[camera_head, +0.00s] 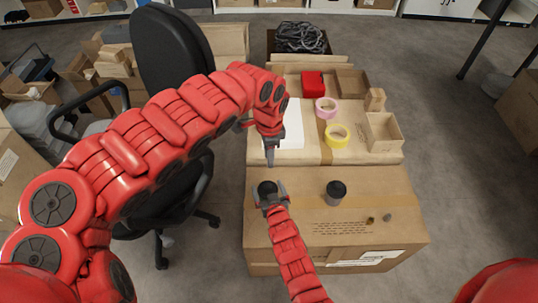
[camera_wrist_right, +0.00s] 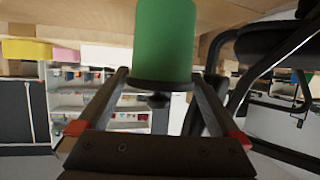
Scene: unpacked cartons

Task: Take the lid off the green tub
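The green tub (camera_wrist_right: 165,40) fills the top middle of the right wrist view, which shows the scene turned over. Its dark lid (camera_wrist_right: 160,86) faces my right gripper (camera_wrist_right: 160,78), and a small dark knob sticks out from it. My right gripper's fingers are spread, one on each side of the lid; I see no clear contact. In the head view, the right gripper (camera_head: 269,194) is around the dark lid (camera_head: 267,187) at the carton's left, and the green body is hidden. My left gripper (camera_head: 269,153) hangs just behind; its finger gap is not visible.
A dark lidded tub (camera_head: 336,193) stands to the right on the carton (camera_head: 340,228), with two small items nearer its front right. Behind are a yellow tape roll (camera_head: 337,136), a pink tape roll (camera_head: 326,108) and an open box (camera_head: 383,132). A black chair (camera_head: 170,50) stands left.

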